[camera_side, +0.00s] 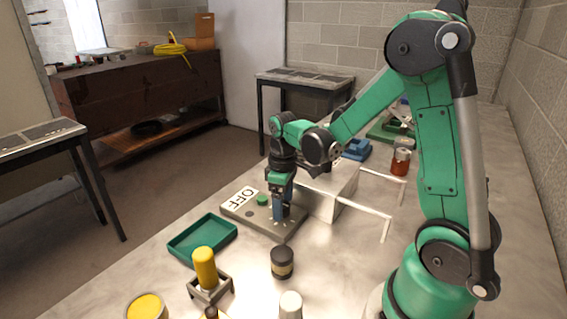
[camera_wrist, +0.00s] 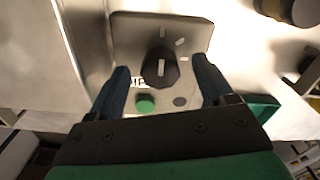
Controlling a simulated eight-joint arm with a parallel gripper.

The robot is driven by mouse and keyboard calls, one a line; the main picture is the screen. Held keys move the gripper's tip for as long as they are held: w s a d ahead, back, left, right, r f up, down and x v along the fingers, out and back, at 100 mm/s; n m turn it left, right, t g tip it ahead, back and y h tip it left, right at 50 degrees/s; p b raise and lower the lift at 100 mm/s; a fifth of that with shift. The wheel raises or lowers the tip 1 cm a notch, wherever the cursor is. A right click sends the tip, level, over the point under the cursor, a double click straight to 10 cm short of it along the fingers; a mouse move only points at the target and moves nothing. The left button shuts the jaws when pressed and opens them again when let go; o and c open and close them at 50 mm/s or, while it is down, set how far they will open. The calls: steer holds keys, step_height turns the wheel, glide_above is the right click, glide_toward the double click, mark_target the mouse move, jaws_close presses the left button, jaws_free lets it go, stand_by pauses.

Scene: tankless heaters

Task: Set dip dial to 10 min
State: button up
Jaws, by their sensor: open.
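In the wrist view the panel (camera_wrist: 125,35) carries a dark round dial (camera_wrist: 160,68) with a white pointer line running nearly straight up and down in the picture. Several white tick marks (camera_wrist: 180,43) sit above and right of the dial.
A teal tray (camera_side: 202,238), a yellow cylinder in a stand (camera_side: 205,268) and a dark jar (camera_side: 282,262) are near the panel. A white box (camera_side: 325,195) stands close behind my gripper, with white rails (camera_side: 386,228) to its right.

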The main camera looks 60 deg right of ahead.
jaws_close()
steer(key=shift+m, duration=0.4)
steer(key=m, duration=0.8)
steer(key=shift+m, duration=0.3)
steer(key=m, duration=0.4)
steer(key=shift+w, duration=0.1)
steer(key=shift+m, duration=2.1)
